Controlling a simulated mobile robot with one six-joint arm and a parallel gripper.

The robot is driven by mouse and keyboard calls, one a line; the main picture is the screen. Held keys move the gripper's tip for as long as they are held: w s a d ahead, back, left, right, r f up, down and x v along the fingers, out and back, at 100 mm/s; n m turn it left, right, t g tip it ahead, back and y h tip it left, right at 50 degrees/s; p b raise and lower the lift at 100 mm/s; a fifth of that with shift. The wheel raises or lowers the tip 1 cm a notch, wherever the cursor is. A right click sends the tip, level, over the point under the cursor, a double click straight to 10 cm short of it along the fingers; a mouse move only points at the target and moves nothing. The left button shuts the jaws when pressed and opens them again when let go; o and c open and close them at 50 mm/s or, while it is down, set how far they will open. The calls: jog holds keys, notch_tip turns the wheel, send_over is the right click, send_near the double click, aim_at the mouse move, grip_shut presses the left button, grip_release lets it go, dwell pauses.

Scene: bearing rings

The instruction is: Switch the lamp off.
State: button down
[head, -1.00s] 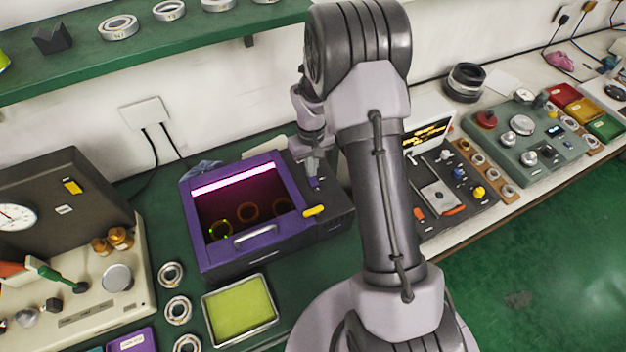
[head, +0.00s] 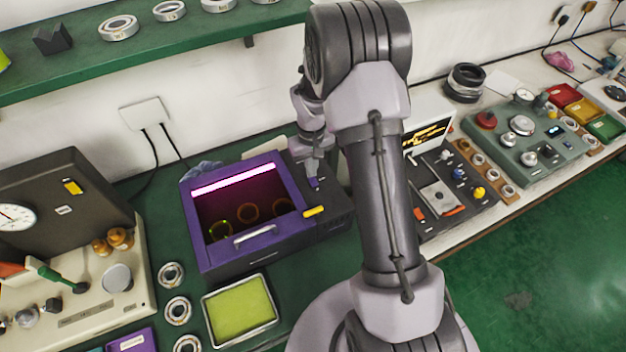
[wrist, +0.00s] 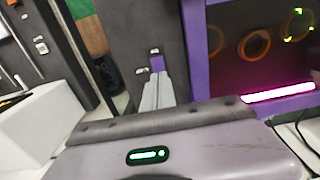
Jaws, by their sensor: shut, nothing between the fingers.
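The lamp is a purple-framed box (head: 245,218) on the bench, with a bright pink-white tube (head: 237,179) glowing across its top inside. Its dark window shows several orange-lit rings, one with green glints. On the dark panel at the box's right is a small purple switch (head: 314,183); it also shows in the wrist view (wrist: 157,63), between small white marks. My gripper (head: 312,172) is shut and empty, pointing down at the switch. In the wrist view its fingertips (wrist: 158,77) are right at the switch and cover part of it; I cannot tell whether they touch.
A yellow-green tray (head: 240,309) and loose bearing rings (head: 177,310) lie in front and left. A control panel (head: 440,190) stands right of my arm. The green shelf (head: 150,50) hangs above at the back.

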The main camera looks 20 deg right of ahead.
jog(key=shift+f+b, duration=0.75)
jog(key=shift+f, duration=0.2)
dwell(0.8)
jog(key=shift+r, duration=0.1)
notch_tip(320, 180, up, 7)
jog(key=p, duration=0.5)
